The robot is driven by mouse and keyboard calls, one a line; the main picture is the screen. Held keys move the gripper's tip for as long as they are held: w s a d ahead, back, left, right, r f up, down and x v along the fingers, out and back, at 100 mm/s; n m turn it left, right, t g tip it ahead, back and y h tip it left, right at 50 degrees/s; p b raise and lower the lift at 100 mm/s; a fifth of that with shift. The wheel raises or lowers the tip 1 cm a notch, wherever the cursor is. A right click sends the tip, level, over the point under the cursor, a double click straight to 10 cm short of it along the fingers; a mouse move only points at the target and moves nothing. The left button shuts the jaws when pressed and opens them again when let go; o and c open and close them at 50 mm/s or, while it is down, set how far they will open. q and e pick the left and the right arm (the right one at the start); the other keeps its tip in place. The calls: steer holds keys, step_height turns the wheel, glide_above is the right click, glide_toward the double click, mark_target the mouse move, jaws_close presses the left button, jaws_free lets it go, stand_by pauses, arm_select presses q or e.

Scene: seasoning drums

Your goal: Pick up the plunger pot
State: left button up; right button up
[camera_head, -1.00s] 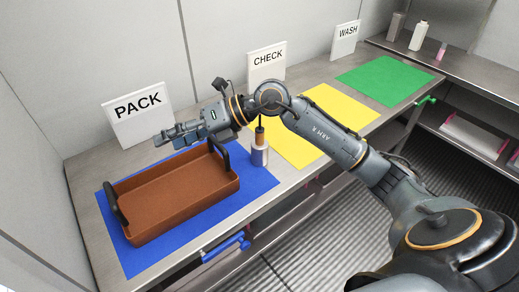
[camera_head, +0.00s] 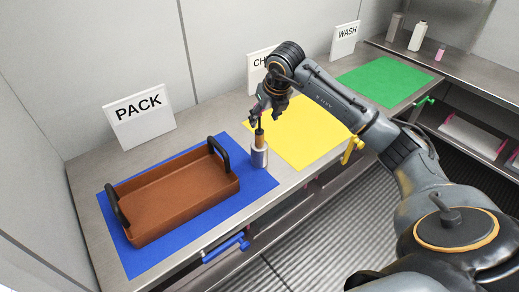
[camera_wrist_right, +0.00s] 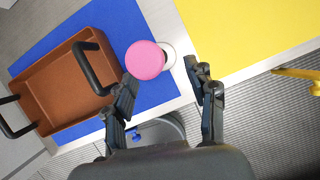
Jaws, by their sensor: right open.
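The plunger pot (camera_head: 259,156) stands upright on the blue mat near its right edge, a pale metallic cylinder with a tan, dark-tipped upper part. In the right wrist view, a pink round top (camera_wrist_right: 146,59) covers part of a white round body (camera_wrist_right: 168,54). My right gripper (camera_head: 266,108) points down just above the pot in the head view. In the right wrist view its fingers (camera_wrist_right: 165,84) are apart, with the pink top ahead between their tips, nearer the left finger. Nothing is held. My left gripper is not in view.
A brown tray (camera_head: 175,195) with black upright handles sits on the blue mat (camera_head: 258,184), close left of the pot. PACK (camera_head: 139,115) and CHECK signs stand behind. A yellow mat (camera_head: 310,150) and green mat (camera_head: 384,80) lie to the right. Bottles (camera_head: 418,36) stand far right.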

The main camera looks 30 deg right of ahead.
mark_target(260, 129)
steer(key=p+x, duration=0.1)
steer(key=x, duration=0.1)
steer(key=p+x, duration=0.1)
steer(key=x, duration=0.2)
steer(key=shift+a+f, duration=0.25)
steer(key=shift+f, duration=0.05)
steer(key=shift+w+f, duration=0.15)
steer(key=shift+f, duration=0.1)
steer(key=shift+r, duration=0.1)
jaws_close()
